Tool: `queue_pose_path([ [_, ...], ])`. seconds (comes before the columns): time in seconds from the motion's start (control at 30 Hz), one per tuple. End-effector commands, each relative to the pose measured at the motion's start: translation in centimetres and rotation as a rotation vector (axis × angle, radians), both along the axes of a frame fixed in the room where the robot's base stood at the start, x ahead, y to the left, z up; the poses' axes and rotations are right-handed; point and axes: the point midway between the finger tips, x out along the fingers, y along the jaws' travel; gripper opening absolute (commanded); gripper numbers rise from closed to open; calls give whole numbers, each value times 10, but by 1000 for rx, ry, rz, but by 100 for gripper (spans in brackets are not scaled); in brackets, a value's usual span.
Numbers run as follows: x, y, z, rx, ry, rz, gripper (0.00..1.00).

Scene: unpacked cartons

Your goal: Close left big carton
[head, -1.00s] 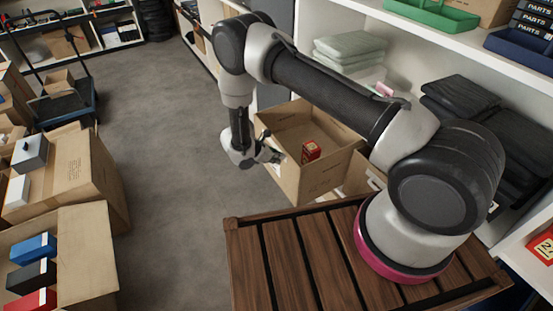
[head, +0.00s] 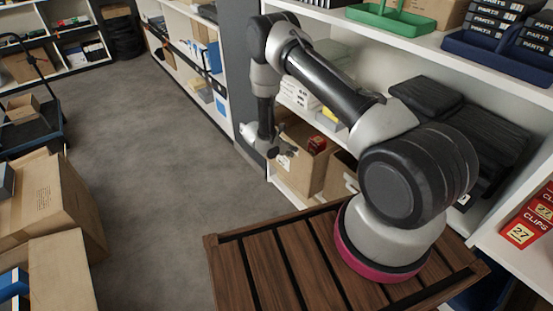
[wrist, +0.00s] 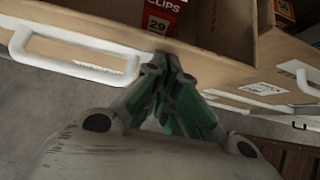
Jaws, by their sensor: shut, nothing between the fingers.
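The left big carton (head: 303,172) is a brown open-topped box on a lower shelf. In the wrist view its front wall (wrist: 150,50) carries a white handle (wrist: 75,45). A red clips box (head: 317,144) stands inside it and shows in the wrist view (wrist: 165,14). The carton's open top is partly visible; its back end is hidden under the shelf above. My gripper (head: 280,145) is shut and empty at the carton's front. In the wrist view its fingertips (wrist: 168,62) overlap the front wall right of the handle; I cannot tell whether they touch.
A second carton (head: 340,178) sits just right of it, with its own white handle (wrist: 308,84). A wooden slatted top (head: 290,260) lies below my arm. Cartons (head: 50,205) stand on the left. The grey floor (head: 150,170) between is clear.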

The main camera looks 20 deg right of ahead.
Motion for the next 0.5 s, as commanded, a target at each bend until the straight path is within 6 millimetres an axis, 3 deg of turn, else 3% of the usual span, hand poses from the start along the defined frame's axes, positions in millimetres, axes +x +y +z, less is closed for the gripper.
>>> queue_pose_path([
  [0.03, 3, -13, 0, -1, -1, -5, 0],
  [0.2, 13, -42, 0, -1, -2, -3, 0],
  [0.5, 22, -69, 1, -1, -2, -1, 0],
])
